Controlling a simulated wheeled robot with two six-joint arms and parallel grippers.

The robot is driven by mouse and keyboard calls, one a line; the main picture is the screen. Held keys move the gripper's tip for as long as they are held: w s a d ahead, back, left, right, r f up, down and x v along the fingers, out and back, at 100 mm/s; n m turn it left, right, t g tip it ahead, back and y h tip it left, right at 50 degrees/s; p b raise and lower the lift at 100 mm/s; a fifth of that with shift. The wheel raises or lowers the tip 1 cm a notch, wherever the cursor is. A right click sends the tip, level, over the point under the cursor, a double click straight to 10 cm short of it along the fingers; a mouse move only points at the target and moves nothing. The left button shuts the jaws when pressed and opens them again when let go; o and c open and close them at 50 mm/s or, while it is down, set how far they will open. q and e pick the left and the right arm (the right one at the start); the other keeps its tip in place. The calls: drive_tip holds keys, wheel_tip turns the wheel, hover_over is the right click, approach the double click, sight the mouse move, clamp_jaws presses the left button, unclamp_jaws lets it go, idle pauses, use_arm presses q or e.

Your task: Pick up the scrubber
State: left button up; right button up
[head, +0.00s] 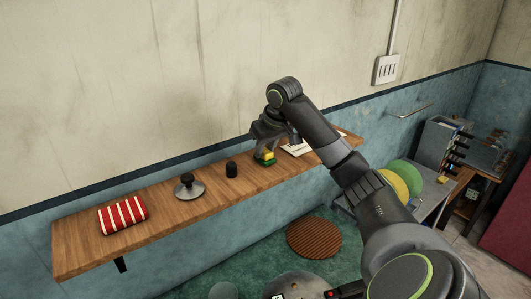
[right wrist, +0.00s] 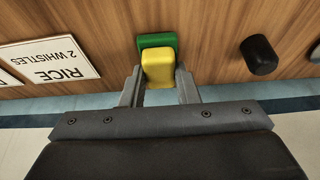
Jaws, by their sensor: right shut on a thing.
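The scrubber (head: 267,157) is a small block, yellow with a green pad, at the wooden shelf (head: 160,214). It also shows in the right wrist view (right wrist: 158,65), yellow part towards me and green part beyond. My right gripper (head: 264,146) reaches down over the shelf and is shut on the scrubber; in the right wrist view its two fingers (right wrist: 160,88) stand on either side of the yellow part. I cannot tell whether the scrubber still touches the shelf. My left gripper is not in view.
A black cylinder (head: 232,170), a grey lid-like disc with a black knob (head: 188,187) and a red-and-white striped cloth (head: 123,214) lie left along the shelf. A white sign reading RICE (right wrist: 55,62) lies right of my gripper in the head view. The wall stands close behind.

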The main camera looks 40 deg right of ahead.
sight(265, 150)
wheel_tip(265, 150, up, 4)
drive_tip(key=shift+w+r+b, duration=0.1)
drive_tip(key=shift+b, duration=0.8)
wheel_tip(265, 150, up, 4)
drive_tip(key=shift+r+p, duration=0.2)
drive_tip(key=shift+p, duration=0.65)
use_arm(q)
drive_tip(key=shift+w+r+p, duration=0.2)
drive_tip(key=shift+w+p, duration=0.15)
drive_tip(key=shift+p, duration=0.05)
use_arm(e)
drive_tip(key=shift+r, duration=0.4)
drive_tip(key=shift+o, duration=1.3)
drive_tip(key=shift+c, duration=1)
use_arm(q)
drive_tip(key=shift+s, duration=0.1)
